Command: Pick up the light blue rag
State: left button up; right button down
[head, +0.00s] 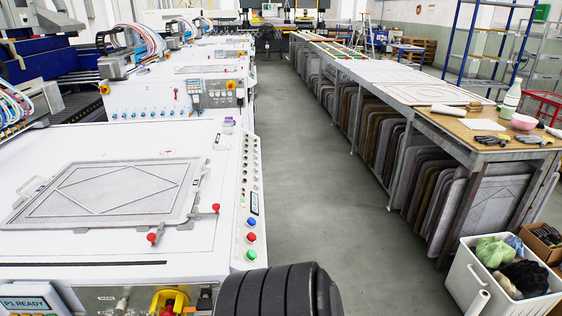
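A blue cloth (514,244) lies in the white bin (468,283) at the lower right. It is the only blue rag I can make out; only a small part shows, at the bin's back. A green cloth (494,251) lies to its left, and dark cloths (528,278) lie in front of it, covering part of the bin's contents. Neither of my grippers is in view.
A wooden-topped bench (450,122) with tools, a white bottle (511,97) and a pink bowl (523,122) stands behind the bin. A cardboard box (541,243) sits beside the bin. A white machine (100,249) fills the left. The grey aisle (300,180) between is clear.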

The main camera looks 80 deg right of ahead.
aim_at(515, 242)
jog(key=z, duration=4.45)
jog(key=i+l+u, duration=0.1)
jog(key=u, duration=0.4)
jog(key=i+l+u, duration=0.15)
jog(key=i+l, duration=0.2)
jog(key=i+l+u, duration=0.15)
jog(key=i+l, duration=0.15)
jog(key=i+l+u, duration=0.15)
jog(key=i+l, duration=0.15)
jog(key=l, duration=0.25)
jog(key=i+l+u, duration=0.15)
jog(key=i+l, duration=0.15)
jog(key=l, duration=0.15)
